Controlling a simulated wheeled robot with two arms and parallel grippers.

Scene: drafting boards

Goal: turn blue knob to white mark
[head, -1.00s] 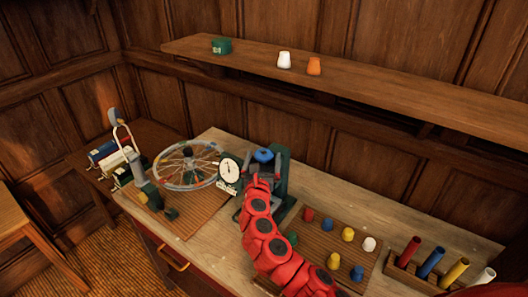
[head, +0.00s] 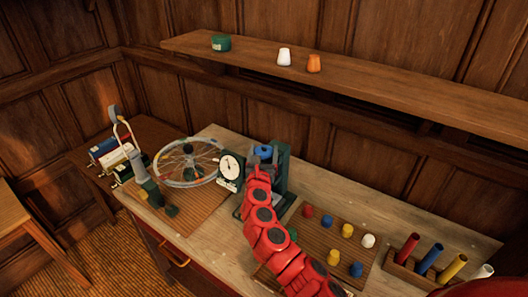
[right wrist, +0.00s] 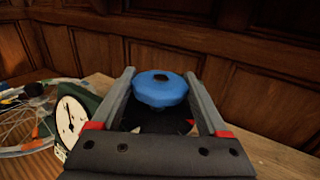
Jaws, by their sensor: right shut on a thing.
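The blue knob (head: 263,152) sits on top of a dark green stand (head: 281,172). In the right wrist view the knob (right wrist: 160,92) is a wide blue disc with a dark centre. My right gripper (head: 261,161) is shut on it, with one grey finger on each side in the right wrist view (right wrist: 160,78). A dial (head: 231,165) with a white face and a dark needle stands just left of the knob. The dial (right wrist: 70,122) is seen at a slant in the right wrist view. I cannot make out a white mark on or around the knob. My left gripper is not in view.
A spoked wheel (head: 188,163) on a wooden board stands left of the dial. A board with several coloured pegs (head: 308,211) lies right of my arm, and a rack of coloured cylinders (head: 430,260) beyond it. A shelf (head: 370,78) runs along the wall behind.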

